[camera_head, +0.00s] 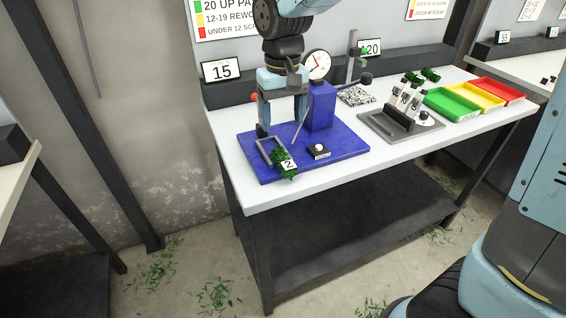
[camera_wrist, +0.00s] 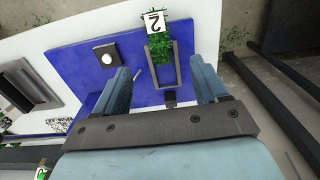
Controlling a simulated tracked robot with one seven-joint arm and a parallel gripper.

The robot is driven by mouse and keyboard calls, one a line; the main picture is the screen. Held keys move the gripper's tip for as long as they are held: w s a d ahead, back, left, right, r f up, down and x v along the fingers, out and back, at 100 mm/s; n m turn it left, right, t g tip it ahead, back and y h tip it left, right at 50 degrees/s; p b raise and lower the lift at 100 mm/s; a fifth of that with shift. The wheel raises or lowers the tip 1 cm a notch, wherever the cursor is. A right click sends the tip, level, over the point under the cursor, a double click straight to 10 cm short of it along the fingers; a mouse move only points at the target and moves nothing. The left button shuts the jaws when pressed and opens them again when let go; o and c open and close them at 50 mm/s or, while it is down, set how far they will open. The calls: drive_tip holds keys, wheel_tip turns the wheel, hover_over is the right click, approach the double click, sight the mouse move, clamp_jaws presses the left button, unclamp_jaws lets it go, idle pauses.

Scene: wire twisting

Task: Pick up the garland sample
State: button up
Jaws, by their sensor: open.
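The garland sample (camera_head: 283,164) is a green leafy bunch with a white tag marked 2. It rests at the front end of a grey U-shaped frame on the blue base plate (camera_head: 340,148). In the wrist view the garland sample (camera_wrist: 158,48) shows at the top, beyond the fingertips, with its tag upside down. My gripper (camera_head: 282,130) points down above the back part of the blue plate, behind the garland. In the wrist view my gripper (camera_wrist: 165,82) has its two fingers wide apart with nothing between them but the view of the plate and frame.
A blue block (camera_head: 321,108) with a dial stands close to the right of my gripper. A black button box (camera_head: 319,151) sits on the plate. A grey rack (camera_head: 400,122) with tagged samples and green, yellow and red trays (camera_head: 452,104) are farther right on the white table.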

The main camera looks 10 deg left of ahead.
hover_over(284, 158)
wheel_tip(284, 158, down, 7)
drive_tip(key=shift+a+f, duration=0.1)
drive_tip(key=shift+f, duration=2.75)
drive_tip(key=shift+c, duration=0.2)
drive_tip(key=c, duration=1.2)
drive_tip(key=shift+o, duration=0.2)
drive_tip(key=shift+r, duration=0.6)
drive_tip(key=r, duration=0.2)
drive_tip(key=shift+s+d+r, duration=0.2)
drive_tip(key=shift+d+r, duration=0.05)
drive_tip(key=shift+r, duration=0.05)
drive_tip(key=s+d+r, duration=0.6)
drive_tip(key=s+r, duration=0.3)
drive_tip(key=s, duration=0.3)
drive_tip(key=shift+d+r, duration=0.15)
drive_tip(key=shift+d, duration=0.2)
